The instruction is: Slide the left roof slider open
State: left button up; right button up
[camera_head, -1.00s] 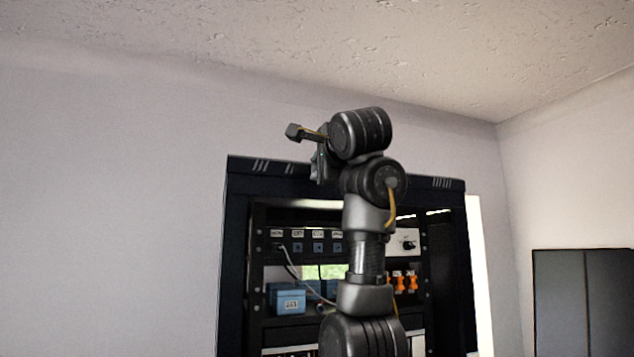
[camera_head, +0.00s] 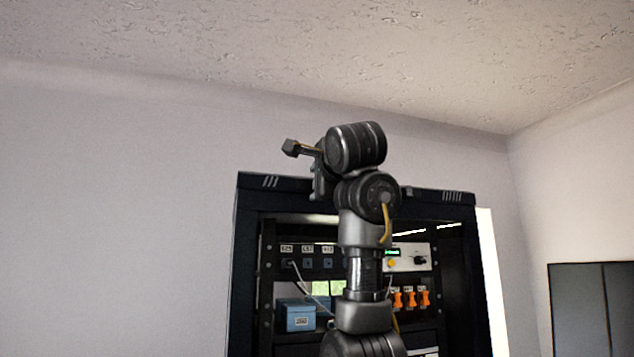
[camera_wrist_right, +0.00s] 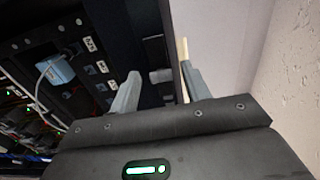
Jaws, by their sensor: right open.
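The left roof slider cannot be made out for certain. The dark rack (camera_head: 243,260) has slotted vents at the left and right of its top front edge. My right gripper (camera_head: 318,183) is at the rack's top edge, left of the middle, with its fingers hidden in the head view. In the right wrist view, my right gripper (camera_wrist_right: 160,71) is open, its two grey fingers apart. A small grey block (camera_wrist_right: 160,75) on the dark rack shows between them; I cannot tell whether it is the slider or whether a finger touches it. My left gripper is not in view.
The rack holds a blue box (camera_head: 295,315), orange switches (camera_head: 411,299) and a white panel (camera_head: 407,257). A grey cabinet (camera_head: 590,310) stands at the far right. A plain wall (camera_head: 120,200) is behind, and the ceiling (camera_head: 330,50) is above.

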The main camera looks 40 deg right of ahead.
jog(key=b+v, duration=0.5)
jog(key=v, duration=0.5)
jog(key=shift+s+b, duration=0.35)
jog(key=shift+a, duration=0.2)
